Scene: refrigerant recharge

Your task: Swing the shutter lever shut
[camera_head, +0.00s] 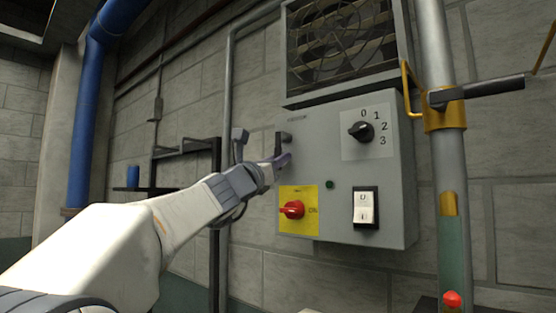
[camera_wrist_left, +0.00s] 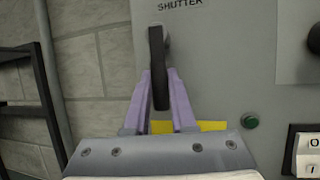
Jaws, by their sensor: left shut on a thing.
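The shutter lever (camera_wrist_left: 157,55) is a black handle on the grey control box (camera_head: 345,255), under the printed word SHUTTER. In the left wrist view it hangs down from its upper end. It also shows in the head view (camera_head: 281,142) at the box's upper left. My left gripper (camera_wrist_left: 160,100) has its two purple fingers on either side of the lever's lower end, shut on it. The same gripper (camera_head: 283,160) reaches the box from the left in the head view, partly covering the lever. My right gripper is not in view.
The box also carries a 0-to-3 dial (camera_head: 361,131), a red knob on a yellow plate (camera_head: 292,210), a white rocker switch (camera_head: 365,206) and a green button (camera_wrist_left: 250,121). A fan grille (camera_head: 342,40) is above. A pipe with a yellow clamp and black handle (camera_head: 485,90) stands right.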

